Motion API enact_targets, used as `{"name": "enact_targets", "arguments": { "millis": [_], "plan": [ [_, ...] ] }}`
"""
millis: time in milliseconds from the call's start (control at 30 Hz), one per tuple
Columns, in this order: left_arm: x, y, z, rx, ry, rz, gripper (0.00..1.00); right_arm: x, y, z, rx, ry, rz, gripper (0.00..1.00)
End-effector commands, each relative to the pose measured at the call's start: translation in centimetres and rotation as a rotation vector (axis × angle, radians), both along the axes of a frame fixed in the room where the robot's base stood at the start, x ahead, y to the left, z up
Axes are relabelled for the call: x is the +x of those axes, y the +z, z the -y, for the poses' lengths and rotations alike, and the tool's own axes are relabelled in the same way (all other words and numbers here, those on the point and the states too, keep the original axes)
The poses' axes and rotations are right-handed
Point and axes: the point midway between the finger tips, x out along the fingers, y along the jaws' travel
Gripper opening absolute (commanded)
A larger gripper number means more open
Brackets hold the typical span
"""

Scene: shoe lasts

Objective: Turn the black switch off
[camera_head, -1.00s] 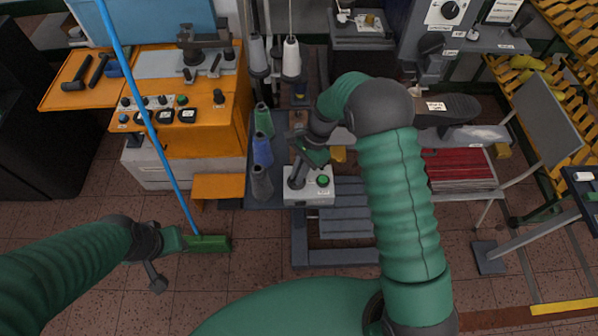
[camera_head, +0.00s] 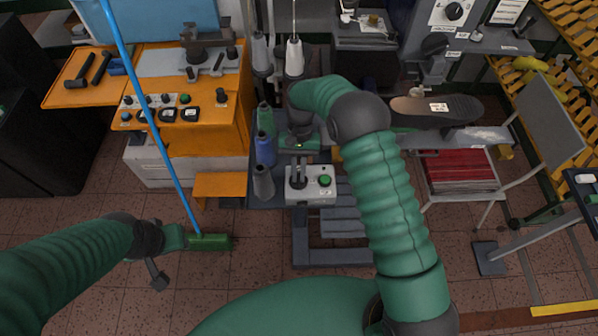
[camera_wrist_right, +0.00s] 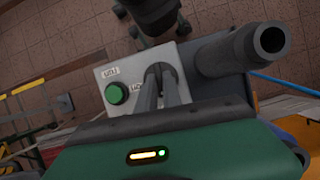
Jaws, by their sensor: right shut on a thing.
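A light grey control box (camera_head: 326,193) with a green button (camera_head: 325,181) stands near the middle of the head view. The black switch is on its left half, largely hidden by my right gripper. My right gripper (camera_head: 298,181) reaches down onto it from behind, its fingers shut around the switch. In the right wrist view, the fingers (camera_wrist_right: 163,88) meet the box (camera_wrist_right: 104,73) beside the green button (camera_wrist_right: 117,94); the switch is barely distinguishable between them. My left gripper (camera_head: 168,250) is low at the left, by the foot of a blue pole; its jaws are unclear.
Thread cones (camera_head: 264,150) stand close left of the box. An orange machine (camera_head: 205,130) is farther left. The blue pole (camera_head: 160,140) leads to a green broom head (camera_head: 209,242). A shoe last (camera_head: 450,109) and red stack (camera_head: 458,170) are at right. Floor in front is open.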

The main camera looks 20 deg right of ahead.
Motion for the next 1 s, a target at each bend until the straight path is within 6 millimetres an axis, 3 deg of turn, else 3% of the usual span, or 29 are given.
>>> {"name": "enact_targets", "arguments": {
  "millis": [767, 800, 933, 1000],
  "plan": [
    [0.0, -0.03, 0.0, 0.0, 0.0, 0.0, 0.36, 0.14, 0.15, -0.1, 0.0, 0.103, 0.004, 0.0],
    [0.0, -0.03, 0.0, 0.0, 0.0, 0.0, 0.36, 0.13, 0.15, -0.09, 0.0, 0.103, 0.004, 0.15],
    [0.0, -0.04, 0.0, 0.0, 0.0, 0.0, 0.36, 0.09, 0.09, -0.07, 0.001, 0.102, 0.002, 0.32],
    [0.0, -0.04, 0.0, 0.0, 0.0, 0.0, 0.36, 0.08, 0.07, -0.07, 0.0, 0.103, 0.002, 0.32]
  ]
}}
